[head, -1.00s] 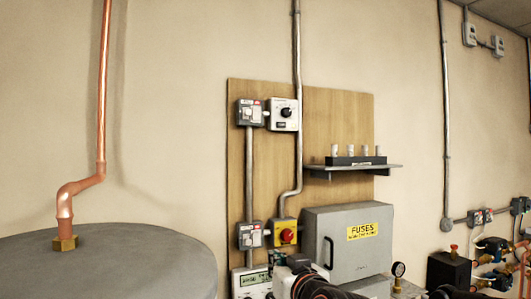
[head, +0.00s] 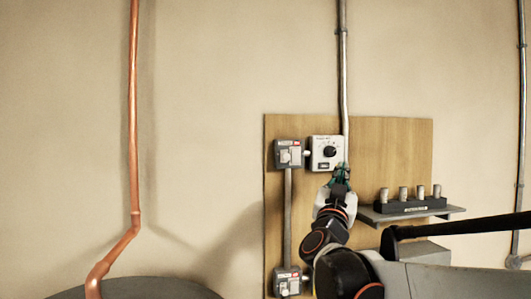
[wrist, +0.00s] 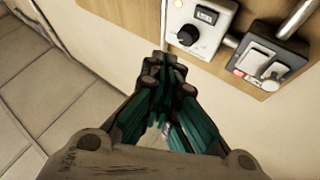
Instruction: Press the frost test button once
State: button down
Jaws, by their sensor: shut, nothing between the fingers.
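A white control box (head: 327,153) with a black dial knob (head: 330,151) is mounted on the wooden wall board. The box also shows at the top of the wrist view (wrist: 200,45), with its knob (wrist: 188,35), a small dark-framed window (wrist: 206,15) and a tiny orange light (wrist: 178,3). No frost test button label is readable, and I cannot tell which part is the button. My gripper (head: 341,170) is shut and empty at the lower edge of the box in the head view. In the wrist view the fingertips (wrist: 163,62) are together and appear apart from the box face.
A grey switch box (head: 288,154) is beside the white box, with another switch box (head: 287,281) below. A conduit (head: 343,70) runs above. A shelf (head: 425,215) carrying a fuse rack (head: 410,206) juts out at the right. A copper pipe (head: 134,110) stands left.

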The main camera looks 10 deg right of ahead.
aim_at(328, 166)
jog(key=shift+w+d+r+m+g+h, duration=0.2)
jog(key=shift+d+r+m+g+h, duration=0.3)
jog(key=shift+r+h, duration=0.2)
jog(key=shift+w+a, duration=0.1)
jog(key=shift+w, duration=4.3)
jog(key=shift+w+b, duration=0.2)
jog(key=shift+b, duration=0.15)
jog(key=shift+w, duration=0.25)
jog(key=shift+w, duration=0.3)
jog(key=shift+s, duration=0.8)
